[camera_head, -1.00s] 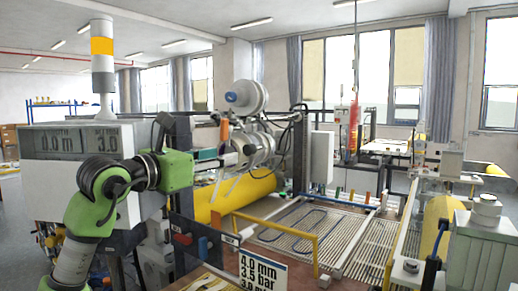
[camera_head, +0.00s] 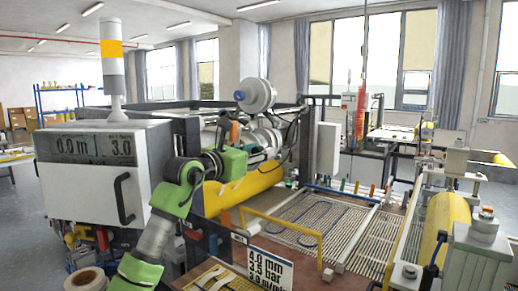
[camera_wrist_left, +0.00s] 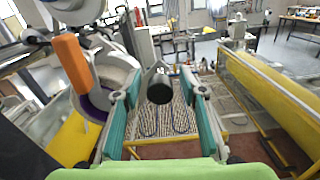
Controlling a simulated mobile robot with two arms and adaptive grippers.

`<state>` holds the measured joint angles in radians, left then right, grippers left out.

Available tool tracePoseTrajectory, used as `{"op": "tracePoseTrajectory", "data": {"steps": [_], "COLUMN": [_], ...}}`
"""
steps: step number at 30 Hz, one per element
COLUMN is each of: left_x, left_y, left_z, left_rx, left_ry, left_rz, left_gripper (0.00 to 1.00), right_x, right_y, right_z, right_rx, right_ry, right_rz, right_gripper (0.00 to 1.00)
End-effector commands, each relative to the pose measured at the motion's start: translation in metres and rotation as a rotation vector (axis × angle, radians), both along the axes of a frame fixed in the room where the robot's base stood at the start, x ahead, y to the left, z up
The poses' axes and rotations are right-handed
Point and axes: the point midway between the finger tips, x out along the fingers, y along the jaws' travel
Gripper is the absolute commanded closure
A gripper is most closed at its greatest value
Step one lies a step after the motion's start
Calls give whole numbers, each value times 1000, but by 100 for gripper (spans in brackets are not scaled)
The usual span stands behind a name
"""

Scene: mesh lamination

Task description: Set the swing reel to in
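A white reel (camera_head: 256,94) with a blue hub stands above the yellow roll in the head view. A second white reel (camera_head: 265,138) sits below it, with an orange handle (camera_head: 234,131) at its left. In the left wrist view the orange handle (camera_wrist_left: 72,63) and a white reel (camera_wrist_left: 113,78) lie left of my fingers. My left gripper (camera_wrist_left: 162,88) is open, its teal fingers apart. A dark cylinder (camera_wrist_left: 160,90) on a grey fork shows between them, with no finger seen touching it. The reel's in or out setting cannot be read. My right gripper is not in view.
A white cabinet (camera_head: 90,175) with a display and black handle stands left of my arm. A yellow roll (camera_head: 240,187), a slatted bed (camera_head: 320,220) and a yellow rail (camera_head: 283,226) lie right of and below my gripper. A sign (camera_head: 268,268) stands in front.

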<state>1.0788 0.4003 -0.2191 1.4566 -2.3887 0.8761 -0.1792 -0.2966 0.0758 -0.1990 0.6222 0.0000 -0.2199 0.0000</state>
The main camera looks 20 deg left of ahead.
Motion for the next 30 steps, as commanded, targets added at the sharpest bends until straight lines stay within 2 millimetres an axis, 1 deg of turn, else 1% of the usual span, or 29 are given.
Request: {"op": "tracePoseTrajectory", "data": {"steps": [4, 5, 6, 9, 16, 20, 26, 30], "left_x": [0, 0, 0, 0, 0, 0, 2, 3], "left_y": [0, 0, 0, 0, 1, 2, 6, 11], "left_z": [0, 0, 0, 0, -1, -6, -21, -36], "left_rx": [0, 0, 0, 0, 3, 18, 68, 124], "left_ry": [0, 0, 0, 0, -1, -6, -24, -43], "left_rz": [0, 0, 0, 0, 0, 1, 1, 1], "left_gripper": [62, 67, 77, 100, 100, 100, 100, 100], "right_x": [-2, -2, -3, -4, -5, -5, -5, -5], "right_y": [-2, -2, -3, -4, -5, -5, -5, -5], "right_z": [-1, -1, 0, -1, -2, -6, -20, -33], "right_rx": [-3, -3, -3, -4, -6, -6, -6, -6], "right_ry": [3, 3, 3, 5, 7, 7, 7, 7], "right_rz": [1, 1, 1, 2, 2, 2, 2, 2], "right_gripper": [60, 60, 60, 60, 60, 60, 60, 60]}}
